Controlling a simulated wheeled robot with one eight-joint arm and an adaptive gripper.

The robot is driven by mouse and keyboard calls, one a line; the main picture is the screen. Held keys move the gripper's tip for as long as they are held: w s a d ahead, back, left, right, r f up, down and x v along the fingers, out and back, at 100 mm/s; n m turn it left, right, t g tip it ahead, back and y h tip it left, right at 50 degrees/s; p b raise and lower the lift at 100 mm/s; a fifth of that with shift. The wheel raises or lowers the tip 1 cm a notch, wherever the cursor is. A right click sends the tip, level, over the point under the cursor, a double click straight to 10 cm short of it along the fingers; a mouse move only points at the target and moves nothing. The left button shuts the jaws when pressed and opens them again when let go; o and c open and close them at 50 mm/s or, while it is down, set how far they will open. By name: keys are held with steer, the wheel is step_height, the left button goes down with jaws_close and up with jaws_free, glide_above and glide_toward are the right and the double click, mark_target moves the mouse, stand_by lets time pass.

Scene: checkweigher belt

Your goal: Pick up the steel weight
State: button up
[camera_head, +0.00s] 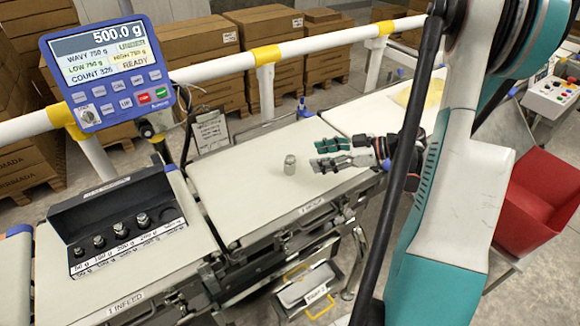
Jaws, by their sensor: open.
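The steel weight (290,164) is a small metal cylinder with a narrower top. It stands upright on the white middle belt (235,175). My gripper (326,155) is just to the right of the weight, with its fingers pointing left towards it. The fingers are apart, one above the other in the picture, and nothing shows between them. A small gap seems to separate the fingertips from the weight.
A blue display (106,73) reading 500.0 g stands at the upper left. A white rail (220,66) with yellow joints runs behind the belts. A red bin (540,205) is at the right. The middle belt is otherwise clear around the weight.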

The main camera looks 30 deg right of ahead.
mark_target(290, 160)
steer(key=b+x, duration=0.1)
steer(key=x, duration=0.4)
steer(key=shift+w+a+f, duration=0.1)
steer(key=shift+w+f, duration=0.05)
steer(key=shift+w, duration=0.05)
steer(key=b+x, duration=0.2)
steer(key=x, duration=0.3)
steer(key=shift+a+f+b, duration=0.1)
steer(key=shift+f+b, duration=0.05)
steer(key=shift+b, duration=0.15)
jaws_close()
